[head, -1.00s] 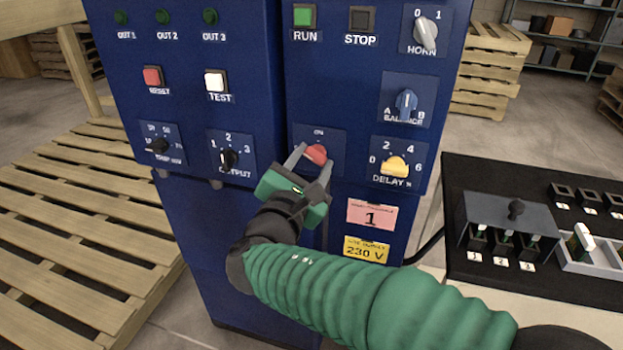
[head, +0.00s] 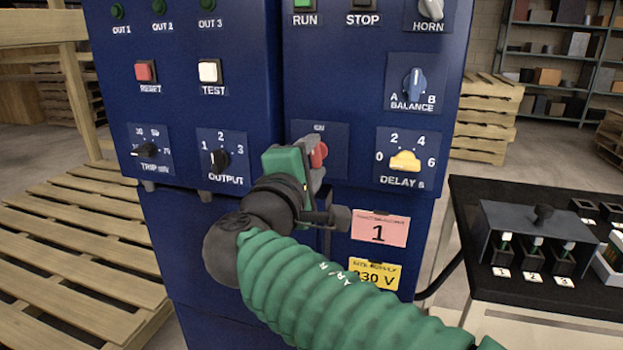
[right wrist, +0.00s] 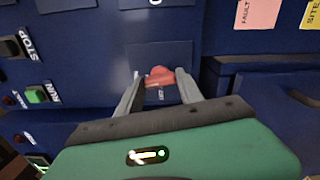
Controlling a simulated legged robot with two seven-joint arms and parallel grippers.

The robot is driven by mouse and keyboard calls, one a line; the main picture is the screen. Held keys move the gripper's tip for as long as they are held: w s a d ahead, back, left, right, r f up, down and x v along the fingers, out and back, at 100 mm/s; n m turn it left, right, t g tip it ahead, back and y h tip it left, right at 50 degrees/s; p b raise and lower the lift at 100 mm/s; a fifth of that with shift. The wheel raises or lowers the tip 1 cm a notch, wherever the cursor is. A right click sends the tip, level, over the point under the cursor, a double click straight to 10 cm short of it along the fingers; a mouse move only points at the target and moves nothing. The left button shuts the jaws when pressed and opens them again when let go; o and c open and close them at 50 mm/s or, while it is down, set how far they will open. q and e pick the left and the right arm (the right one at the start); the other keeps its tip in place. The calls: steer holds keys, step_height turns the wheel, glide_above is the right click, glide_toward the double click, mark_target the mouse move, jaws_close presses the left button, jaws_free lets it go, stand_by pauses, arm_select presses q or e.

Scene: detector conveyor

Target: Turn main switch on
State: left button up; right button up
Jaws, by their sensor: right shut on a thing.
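The main switch is a red rotary knob (head: 320,153) on a dark blue plate (head: 338,136) with a small "ON" label above it, on the blue cabinet's right section. My right gripper (head: 312,153) is shut on the knob, turned so its fingers lie one behind the other in the head view and partly hide it. In the right wrist view the knob (right wrist: 160,77) sits between the two grey fingertips of the gripper (right wrist: 160,82). The knob's exact angle is hard to tell. My left gripper is not in view.
Close by are the yellow DELAY knob (head: 405,161), blue BALANCE knob (head: 414,84), OUTPUT knob (head: 219,158) and TEST button (head: 209,71). A pink tag (head: 380,228) hangs below. A black-topped bench (head: 470,205) with switches stands right; wooden pallets (head: 50,250) lie left.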

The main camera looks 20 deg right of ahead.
steer(key=shift+f+m+b, duration=0.4)
steer(key=shift+m+b, duration=0.5)
steer(key=shift+m, duration=0.1)
steer(key=o, duration=1.1)
steer(key=shift+o, duration=1.4)
steer(key=shift+s+r, duration=0.1)
steer(key=shift+r, duration=0.1)
